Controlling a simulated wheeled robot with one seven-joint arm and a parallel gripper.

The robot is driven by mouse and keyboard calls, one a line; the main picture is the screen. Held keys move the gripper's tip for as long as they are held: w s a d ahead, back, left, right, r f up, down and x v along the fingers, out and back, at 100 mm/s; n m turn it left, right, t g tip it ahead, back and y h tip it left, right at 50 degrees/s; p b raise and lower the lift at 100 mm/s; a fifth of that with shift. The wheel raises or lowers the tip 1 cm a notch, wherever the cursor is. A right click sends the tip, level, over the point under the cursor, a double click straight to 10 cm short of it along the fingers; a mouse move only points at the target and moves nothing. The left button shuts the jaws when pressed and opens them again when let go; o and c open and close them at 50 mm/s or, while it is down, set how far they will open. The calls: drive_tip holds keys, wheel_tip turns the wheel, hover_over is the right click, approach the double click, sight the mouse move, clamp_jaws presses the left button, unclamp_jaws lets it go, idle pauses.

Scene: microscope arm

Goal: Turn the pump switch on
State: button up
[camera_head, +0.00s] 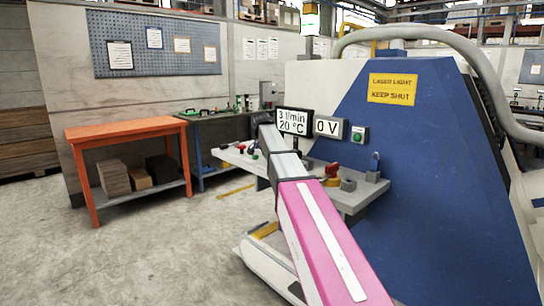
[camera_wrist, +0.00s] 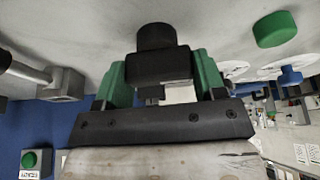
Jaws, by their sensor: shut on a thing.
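In the wrist view, my gripper (camera_wrist: 158,76) has its two green fingers on either side of a black block with a round black knob (camera_wrist: 155,37). The fingers are shut on this black part. It looks like the pump switch, but no label on it can be read. A pale piece shows between the fingers, just below the black part. In the head view, my arm reaches to the left of the display panel, and its dark end (camera_head: 263,122) hides what it holds. The display (camera_head: 294,122) reads 3 l/min and 20 °C.
A second display (camera_head: 329,127) reads 0 V, beside a green button (camera_head: 357,136). A grey shelf (camera_head: 352,201) carries a red knob (camera_head: 331,170) and small grey blocks. A blue machine cover (camera_head: 430,190) stands right. In the wrist view, a green cap (camera_wrist: 274,29) is at upper right.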

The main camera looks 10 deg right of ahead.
drive_tip(key=shift+m, duration=0.6)
drive_tip(key=shift+g, duration=0.3)
drive_tip(key=o, duration=0.9)
drive_tip(key=v, duration=1)
drive_tip(key=shift+s+a+r, duration=0.15)
drive_tip(key=shift+a+r, duration=0.15)
drive_tip(key=shift+r, duration=0.05)
drive_tip(key=shift+s, duration=0.1)
